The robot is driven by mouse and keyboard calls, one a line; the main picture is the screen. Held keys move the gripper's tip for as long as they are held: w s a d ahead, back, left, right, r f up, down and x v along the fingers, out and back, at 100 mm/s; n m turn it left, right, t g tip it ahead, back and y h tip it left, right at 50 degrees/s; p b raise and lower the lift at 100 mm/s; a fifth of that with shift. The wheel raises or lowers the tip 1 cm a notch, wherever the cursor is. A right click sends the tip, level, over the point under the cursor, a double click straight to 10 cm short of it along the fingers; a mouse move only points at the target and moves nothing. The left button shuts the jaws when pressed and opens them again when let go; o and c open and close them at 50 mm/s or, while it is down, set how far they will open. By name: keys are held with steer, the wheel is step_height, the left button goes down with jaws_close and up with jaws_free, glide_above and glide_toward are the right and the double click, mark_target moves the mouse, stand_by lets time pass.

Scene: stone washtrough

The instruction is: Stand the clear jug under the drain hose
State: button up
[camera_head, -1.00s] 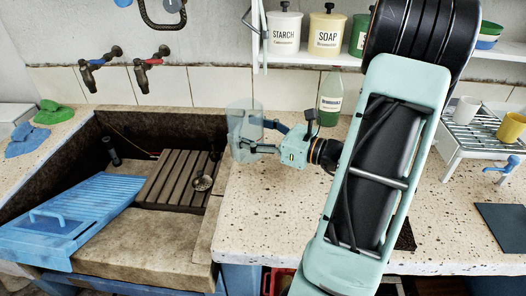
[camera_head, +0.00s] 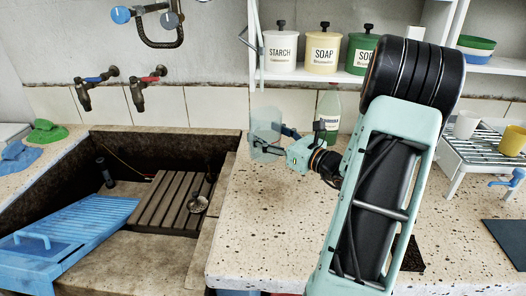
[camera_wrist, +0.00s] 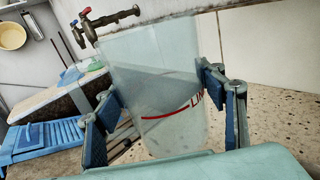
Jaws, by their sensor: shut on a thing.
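The clear jug (camera_head: 265,128) is in my gripper (camera_head: 279,144), above the speckled stone counter near the trough's right edge. It looks slightly tilted. In the wrist view the jug (camera_wrist: 160,90) stands between my two blue-padded fingers (camera_wrist: 165,115), and a red line and letters show on its side. My gripper is shut on the jug. A thin pale tube (camera_head: 259,62) hangs at the left end of the shelf, above the jug; I cannot tell for certain that it is the drain hose.
The stone trough (camera_head: 120,270) lies left, with a slatted rack (camera_head: 165,200) and blue washboard (camera_head: 65,235). Shelf canisters (camera_head: 323,52) are above. A white rack (camera_head: 470,140) with cups stands right.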

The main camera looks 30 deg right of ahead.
mark_target(263, 138)
steer(key=w+f, duration=0.2)
steer(key=shift+w+d+f, duration=0.1)
steer(key=shift+d+f, duration=0.05)
steer(key=shift+f, duration=0.15)
steer(key=shift+w+f+b, duration=0.15)
steer(key=shift+f+b, duration=0.45)
steer(key=shift+f, duration=1.05)
steer(key=shift+f, duration=0.15)
steer(key=o, duration=1.2)
steer(key=shift+r, duration=0.25)
steer(key=p+v, duration=0.1)
steer(key=v, duration=1.1)
steer(key=shift+f, duration=0.1)
